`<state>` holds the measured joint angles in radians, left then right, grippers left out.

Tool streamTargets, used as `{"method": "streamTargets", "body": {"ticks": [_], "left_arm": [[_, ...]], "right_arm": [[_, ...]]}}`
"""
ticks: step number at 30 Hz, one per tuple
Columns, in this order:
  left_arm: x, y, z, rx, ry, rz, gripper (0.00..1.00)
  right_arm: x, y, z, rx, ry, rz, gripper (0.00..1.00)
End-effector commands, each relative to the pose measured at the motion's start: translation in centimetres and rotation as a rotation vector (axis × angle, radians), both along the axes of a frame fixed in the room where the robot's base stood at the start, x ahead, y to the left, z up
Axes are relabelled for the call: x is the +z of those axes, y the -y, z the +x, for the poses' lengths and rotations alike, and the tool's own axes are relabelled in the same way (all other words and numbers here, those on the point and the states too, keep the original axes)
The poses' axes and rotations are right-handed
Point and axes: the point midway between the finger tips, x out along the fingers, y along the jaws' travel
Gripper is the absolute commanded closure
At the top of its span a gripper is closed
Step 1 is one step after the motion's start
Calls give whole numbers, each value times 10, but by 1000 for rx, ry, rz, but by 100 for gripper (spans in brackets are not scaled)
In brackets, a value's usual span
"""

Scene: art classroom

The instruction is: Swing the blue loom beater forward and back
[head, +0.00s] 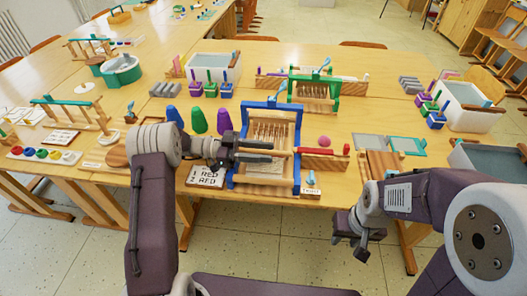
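The blue loom (297,168) stands near the front edge of the middle table, with pale warp threads strung in its wooden frame. My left gripper (270,151) reaches in from the left across the front of the loom, below this bar, and covers some of the threads. Its finger gap and any contact are unclear. My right gripper (358,248) hangs in front of the table, right of the loom and away from it; its fingers are unclear.
A green loom (333,88) stands behind the blue one. Purple and green cones (198,121) stand to the left, and a lettered card (205,177) lies by the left arm. A pink ball (324,141) and a red bar (320,151) are just right of the loom.

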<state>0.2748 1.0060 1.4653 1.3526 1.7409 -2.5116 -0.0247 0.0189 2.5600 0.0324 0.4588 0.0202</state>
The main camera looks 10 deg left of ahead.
Motion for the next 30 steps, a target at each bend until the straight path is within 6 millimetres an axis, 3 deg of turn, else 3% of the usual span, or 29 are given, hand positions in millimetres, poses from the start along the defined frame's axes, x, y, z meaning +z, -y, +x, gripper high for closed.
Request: {"method": "streamTargets", "body": {"ticks": [7,11,12,30], "left_arm": [[0,1,0,1,0,0,64],[0,1,0,1,0,0,97],[0,1,0,0,0,0,100],[-2,1,-1,-3,-8,1,100]], "right_arm": [[0,0,0,0,0,0,64],[0,0,0,0,0,0,64],[0,0,0,0,0,0,64],[0,0,0,0,0,0,64]]}}
